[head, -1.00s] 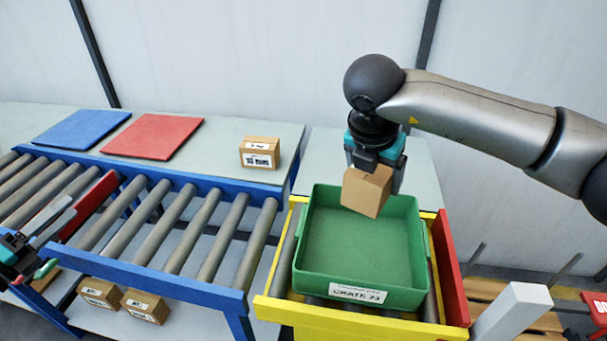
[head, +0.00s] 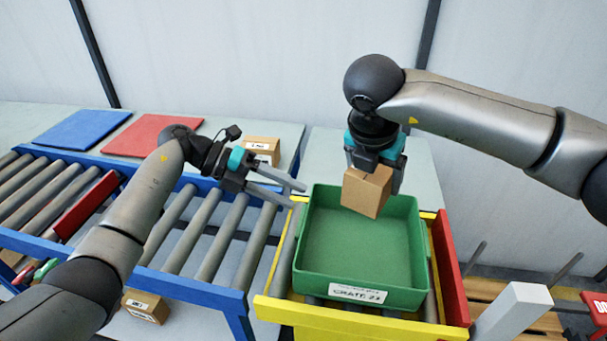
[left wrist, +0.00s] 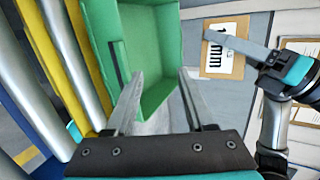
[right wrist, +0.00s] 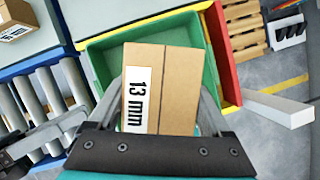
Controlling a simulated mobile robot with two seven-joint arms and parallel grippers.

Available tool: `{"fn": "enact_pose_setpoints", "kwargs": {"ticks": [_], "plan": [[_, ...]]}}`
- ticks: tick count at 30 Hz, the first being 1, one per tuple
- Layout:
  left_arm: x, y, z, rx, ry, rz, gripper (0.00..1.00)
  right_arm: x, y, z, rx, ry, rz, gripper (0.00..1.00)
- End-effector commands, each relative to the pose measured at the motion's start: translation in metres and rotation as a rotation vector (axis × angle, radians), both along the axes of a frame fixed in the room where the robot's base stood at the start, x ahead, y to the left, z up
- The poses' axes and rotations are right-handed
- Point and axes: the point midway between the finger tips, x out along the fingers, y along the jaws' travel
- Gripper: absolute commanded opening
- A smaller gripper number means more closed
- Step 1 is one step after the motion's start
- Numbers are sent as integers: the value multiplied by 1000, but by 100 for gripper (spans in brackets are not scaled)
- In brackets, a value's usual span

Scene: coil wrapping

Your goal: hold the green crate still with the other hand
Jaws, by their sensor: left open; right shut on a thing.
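The green crate (head: 395,285), labelled CRATE 23, stands upright on the yellow-framed roller stand. It shows empty inside. My left gripper (head: 297,195) is open and empty at the crate's back left corner. Its fingers point toward the left wall. In the left wrist view the crate (left wrist: 155,30) shows beyond the open fingers (left wrist: 160,75); I cannot tell whether they touch it. My right gripper (head: 374,168) is shut on a brown box (head: 366,192) above the crate's back part. The right wrist view shows the box (right wrist: 175,90) with a 13 mm label.
The blue-framed roller conveyor (head: 200,285) lies to the left under my left arm. A labelled box (head: 262,145) sits on the table behind it, near red (head: 125,140) and blue (head: 80,127) mats. A red side plate (head: 450,270) stands right of the crate.

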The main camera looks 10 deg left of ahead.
Motion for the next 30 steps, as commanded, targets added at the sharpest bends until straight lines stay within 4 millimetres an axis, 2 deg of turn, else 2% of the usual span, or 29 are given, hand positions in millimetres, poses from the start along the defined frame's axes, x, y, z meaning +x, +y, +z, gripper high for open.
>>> {"fn": "enact_pose_setpoints", "kwargs": {"ticks": [1,4,10,14,21,26,30], "plan": [[-1,-12,5,57,9,-39,54,1,0,2,1,-4,0,0],[-6,-30,7,186,39,-98,54,1,0,2,1,-4,0,0],[-12,-48,13,480,67,-157,54,1,0,2,1,-4,0,0],[-11,-49,19,684,62,-150,54,1,0,2,1,-4,0,0],[-4,-40,34,976,26,-72,54,1,0,2,1,-4,0,0],[0,-35,41,1070,9,-30,54,1,0,2,1,-4,0,0],[0,-34,37,1094,6,-20,54,1,0,2,1,-4,0,0]]}}
